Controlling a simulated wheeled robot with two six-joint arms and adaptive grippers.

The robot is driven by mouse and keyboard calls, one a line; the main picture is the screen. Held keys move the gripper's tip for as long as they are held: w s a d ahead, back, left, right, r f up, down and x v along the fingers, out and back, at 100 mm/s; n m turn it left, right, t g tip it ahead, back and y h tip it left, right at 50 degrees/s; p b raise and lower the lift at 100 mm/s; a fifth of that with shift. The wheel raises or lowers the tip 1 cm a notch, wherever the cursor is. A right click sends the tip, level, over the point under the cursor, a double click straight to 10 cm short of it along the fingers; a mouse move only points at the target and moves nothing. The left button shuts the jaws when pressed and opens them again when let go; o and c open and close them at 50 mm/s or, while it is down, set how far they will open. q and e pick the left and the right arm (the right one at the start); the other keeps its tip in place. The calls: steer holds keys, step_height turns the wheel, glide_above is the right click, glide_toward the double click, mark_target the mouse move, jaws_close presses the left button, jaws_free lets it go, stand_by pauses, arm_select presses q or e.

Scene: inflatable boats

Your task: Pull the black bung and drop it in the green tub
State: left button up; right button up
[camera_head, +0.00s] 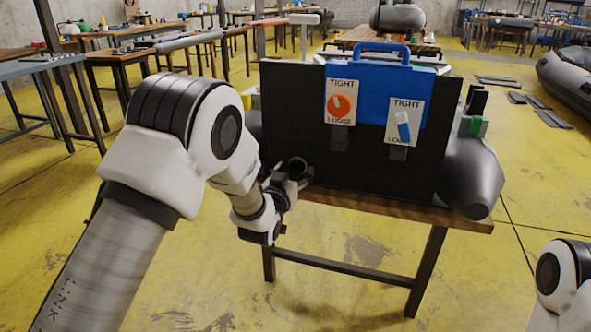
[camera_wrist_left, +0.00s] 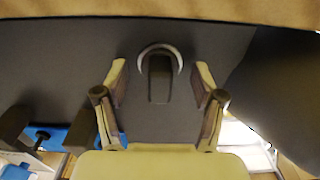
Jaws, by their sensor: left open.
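The black bung (camera_wrist_left: 159,82) sticks out of the dark panel in the left wrist view, with a pale grey ring around its base. My left gripper (camera_head: 291,178) is at the lower left of the black panel (camera_head: 285,110) in the head view. Its two fingers are open, one on each side of the bung, with gaps between; nothing is gripped. In the head view the gripper largely hides the bung. A small green thing (camera_head: 472,126) shows behind the panel's right side; I cannot tell if it is the green tub. My right gripper is out of view.
The panel stands on a wooden table (camera_head: 350,204). It carries an orange knob (camera_head: 341,105) and a blue-and-white lever (camera_head: 403,126). A blue case (camera_head: 378,75) is at its top, and a grey inflatable tube (camera_head: 470,180) lies at the right. Yellow floor is clear in front.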

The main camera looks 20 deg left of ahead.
mark_target(292, 175)
arm_select(q)
jaws_close()
steer(key=shift+s, duration=0.15)
steer(key=shift+s+a, duration=0.1)
steer(key=shift+s, duration=2.75)
